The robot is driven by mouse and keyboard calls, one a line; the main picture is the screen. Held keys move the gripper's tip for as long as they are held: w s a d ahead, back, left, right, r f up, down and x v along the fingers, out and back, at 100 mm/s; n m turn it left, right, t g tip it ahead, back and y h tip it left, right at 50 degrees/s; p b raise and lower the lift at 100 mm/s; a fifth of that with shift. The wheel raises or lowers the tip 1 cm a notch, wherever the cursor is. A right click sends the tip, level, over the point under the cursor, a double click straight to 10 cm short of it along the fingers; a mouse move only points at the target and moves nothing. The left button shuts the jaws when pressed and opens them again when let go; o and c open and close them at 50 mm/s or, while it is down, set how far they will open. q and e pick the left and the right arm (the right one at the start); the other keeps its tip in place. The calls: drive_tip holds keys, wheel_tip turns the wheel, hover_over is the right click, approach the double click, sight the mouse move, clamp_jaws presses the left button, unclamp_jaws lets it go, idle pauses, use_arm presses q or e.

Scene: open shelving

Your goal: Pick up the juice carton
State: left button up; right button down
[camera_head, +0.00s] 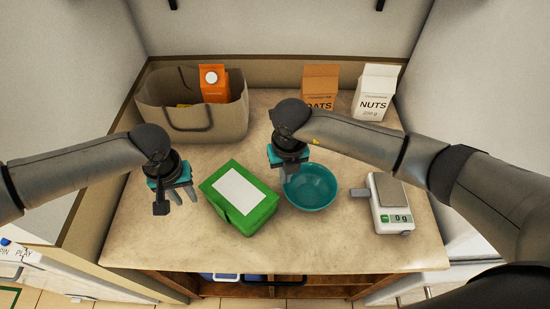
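An orange carton with a round white cap (213,90), which looks like the juice carton, stands upright in a grey-brown bag (210,122) at the back left of the counter. The bag hides its lower part. My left gripper (184,197) hangs over the counter in front of the bag, left of the green box, pointing down. Its two fingertips look apart, with nothing between them. My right gripper (283,172) points down between the green box and the teal bowl, far from the carton. Its fingers are partly hidden by its own body.
A green box with a white label (255,215), a teal bowl (318,187) and a kitchen scale (394,215) stand across the counter. An oats carton (320,80) and a nuts carton (382,85) stand at the back right. Walls close in both sides.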

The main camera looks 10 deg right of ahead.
drive_tip(key=c, duration=1.1)
unclamp_jaws()
